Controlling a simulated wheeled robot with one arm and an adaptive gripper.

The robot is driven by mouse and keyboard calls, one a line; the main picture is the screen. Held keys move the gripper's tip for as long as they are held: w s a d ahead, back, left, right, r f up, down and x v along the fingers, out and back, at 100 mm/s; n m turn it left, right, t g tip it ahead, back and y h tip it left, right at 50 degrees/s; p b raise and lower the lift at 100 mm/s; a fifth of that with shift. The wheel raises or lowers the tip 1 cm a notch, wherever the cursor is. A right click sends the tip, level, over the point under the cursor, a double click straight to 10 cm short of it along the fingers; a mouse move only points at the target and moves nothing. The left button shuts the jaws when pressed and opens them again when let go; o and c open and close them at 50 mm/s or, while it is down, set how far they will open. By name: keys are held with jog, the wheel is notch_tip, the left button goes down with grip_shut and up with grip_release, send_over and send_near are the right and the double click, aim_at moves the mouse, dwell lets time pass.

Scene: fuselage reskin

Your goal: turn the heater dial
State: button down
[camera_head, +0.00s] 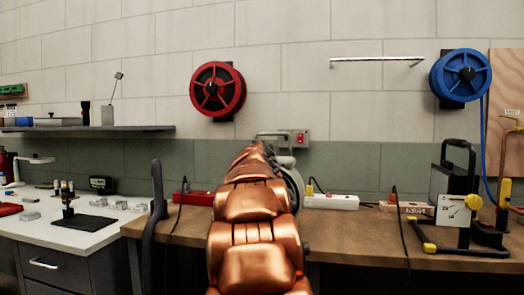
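A black-framed unit with a carry handle stands on the right of the wooden bench. My copper-coloured arm rises through the middle of the view and reaches away over the bench, left of this unit and well apart from the knob. My gripper is hidden beyond the arm's far end, so its fingers do not show.
The wooden bench (360,238) holds a red power strip (198,198), a white power strip (331,202) and black cables. A white counter (60,240) with small tools is at left. Red (217,90) and blue (463,75) reels hang on the wall. Bench space right of my arm is mostly clear.

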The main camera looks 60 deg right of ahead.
dwell(0.5)
jog(key=c, duration=0.9)
grip_release()
jog(key=shift+o, duration=0.2)
jog(key=v, duration=1.2)
jog(key=shift+s+d, duration=0.1)
